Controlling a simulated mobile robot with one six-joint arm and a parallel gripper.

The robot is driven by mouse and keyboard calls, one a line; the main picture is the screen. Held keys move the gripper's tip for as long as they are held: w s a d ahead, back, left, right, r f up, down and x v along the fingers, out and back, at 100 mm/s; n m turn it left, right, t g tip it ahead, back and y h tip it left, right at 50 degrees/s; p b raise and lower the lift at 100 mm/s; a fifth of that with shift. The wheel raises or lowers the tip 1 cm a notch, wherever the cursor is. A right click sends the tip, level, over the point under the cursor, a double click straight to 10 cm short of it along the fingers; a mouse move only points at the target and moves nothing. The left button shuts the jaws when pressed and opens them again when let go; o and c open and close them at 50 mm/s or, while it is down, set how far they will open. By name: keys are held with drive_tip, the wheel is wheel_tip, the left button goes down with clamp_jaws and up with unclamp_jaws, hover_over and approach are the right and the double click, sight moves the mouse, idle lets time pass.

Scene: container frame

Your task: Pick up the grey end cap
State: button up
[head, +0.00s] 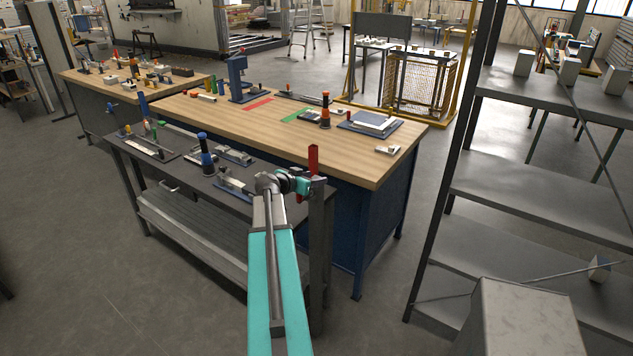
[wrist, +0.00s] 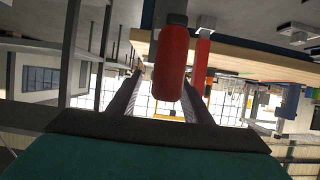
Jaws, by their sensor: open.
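I cannot pick out the grey end cap for certain. A small pale grey piece (head: 388,150) lies near the right front corner of the wooden workbench (head: 350,158); whether it is the end cap is unclear. My gripper (wrist: 162,82) is open, with its two dark fingers apart in the wrist view. A red rounded handle (wrist: 172,62) shows in front of the fingers, nearer the camera, and nothing is clearly gripped. In the head view my teal arm reaches to the right end of the dark cart, next to a red upright piece (head: 313,158). The fingertips are hidden there.
The dark cart (head: 125,150) carries tools and a blue-and-black bottle-like item (head: 206,155). The workbench behind holds a blue press (head: 238,75), an orange-and-black tool (head: 325,112) and a grey plate (head: 370,124). A metal shelf (head: 510,195) stands right. Floor between is clear.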

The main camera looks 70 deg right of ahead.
drive_tip(key=c, duration=1.1)
drive_tip(key=shift+r, duration=0.1)
drive_tip(key=shift+r+b, duration=1.1)
drive_tip(key=shift+r, duration=0.45)
drive_tip(key=s+a+r+b, duration=0.1)
drive_tip(key=s+a+b, duration=0.8)
drive_tip(key=s+b, duration=0.1)
drive_tip(key=shift+a, duration=0.15)
drive_tip(key=b, duration=0.4)
drive_tip(key=shift+s+a+r, duration=0.1)
drive_tip(key=shift+s+a, duration=0.25)
drive_tip(key=shift+s, duration=0.05)
drive_tip(key=shift+a+b, duration=0.1)
drive_tip(key=shift+b, duration=0.4)
drive_tip(key=shift+s+a+r+b, duration=0.1)
drive_tip(key=shift+s+a+b, duration=0.15)
drive_tip(key=shift+b, duration=0.75)
